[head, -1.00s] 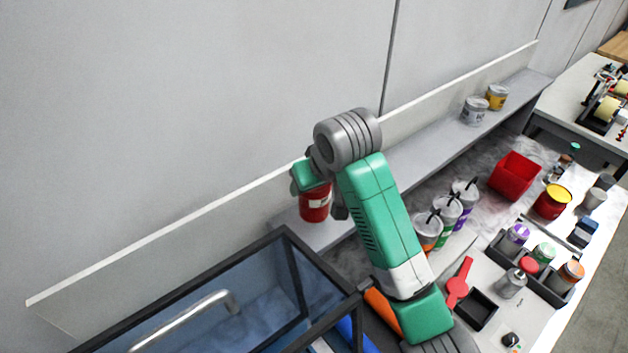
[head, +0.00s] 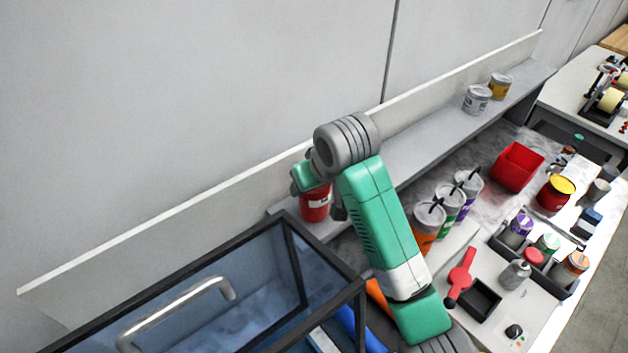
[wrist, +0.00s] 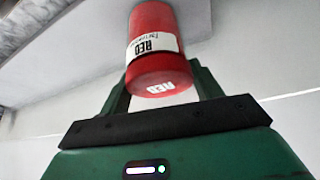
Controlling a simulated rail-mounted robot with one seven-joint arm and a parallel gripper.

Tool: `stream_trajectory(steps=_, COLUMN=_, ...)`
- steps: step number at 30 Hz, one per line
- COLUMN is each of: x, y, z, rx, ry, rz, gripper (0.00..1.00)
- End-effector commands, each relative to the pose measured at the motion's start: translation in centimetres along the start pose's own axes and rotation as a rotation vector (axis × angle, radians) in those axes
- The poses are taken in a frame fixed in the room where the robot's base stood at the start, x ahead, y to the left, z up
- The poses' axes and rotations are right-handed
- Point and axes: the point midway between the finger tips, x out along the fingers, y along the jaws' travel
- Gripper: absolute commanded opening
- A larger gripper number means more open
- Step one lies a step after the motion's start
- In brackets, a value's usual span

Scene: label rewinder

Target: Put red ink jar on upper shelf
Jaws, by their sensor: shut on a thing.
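The red ink jar (head: 316,206) is at the left end of the upper shelf (head: 420,141), partly hidden by my arm in the head view. In the wrist view the red jar (wrist: 155,55) shows its white label reading RED, and it sits between the fingers of my gripper (wrist: 160,82). My gripper is shut on the jar. In the head view my gripper (head: 322,185) is largely hidden behind my own wrist. I cannot tell whether the jar's base touches the shelf.
A grey tin (head: 477,99) and a yellow tin (head: 499,86) stand at the shelf's far right. A glass-sided case (head: 190,295) with a metal handle is at lower left. Below the shelf are several white-lidded jars, a red bin (head: 518,168) and a black caddy (head: 556,279). The shelf's middle is clear.

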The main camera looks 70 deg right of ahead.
Motion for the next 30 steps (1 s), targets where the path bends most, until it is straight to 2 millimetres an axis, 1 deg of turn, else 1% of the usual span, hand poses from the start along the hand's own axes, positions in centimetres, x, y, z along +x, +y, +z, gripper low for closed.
stream_trajectory(steps=7, x=0.3, y=0.0, z=0.1, rx=0.000, ry=0.002, rz=0.000, gripper=0.29)
stream_trajectory(steps=8, x=0.2, y=0.0, z=0.1, rx=0.000, ry=0.002, rz=0.001, gripper=0.70)
stream_trajectory(steps=9, x=0.2, y=0.0, z=0.1, rx=0.000, ry=0.002, rz=0.001, gripper=0.78)
stream_trajectory(steps=11, x=0.2, y=0.0, z=0.1, rx=0.000, ry=0.002, rz=0.000, gripper=0.89)
stream_trajectory(steps=18, x=0.3, y=0.0, z=0.2, rx=0.000, ry=-0.001, rz=0.000, gripper=0.89)
stream_trajectory(steps=20, x=0.1, y=0.0, z=0.2, rx=0.000, ry=0.000, rz=0.000, gripper=0.89)
stream_trajectory(steps=23, x=-1.4, y=0.0, z=0.1, rx=-0.001, ry=0.002, rz=0.000, gripper=0.89)
stream_trajectory(steps=27, x=-4.4, y=-0.1, z=0.1, rx=-0.002, ry=0.005, rz=0.000, gripper=0.89)
stream_trajectory(steps=30, x=-6.1, y=-0.1, z=0.1, rx=-0.001, ry=0.003, rz=-0.001, gripper=0.89)
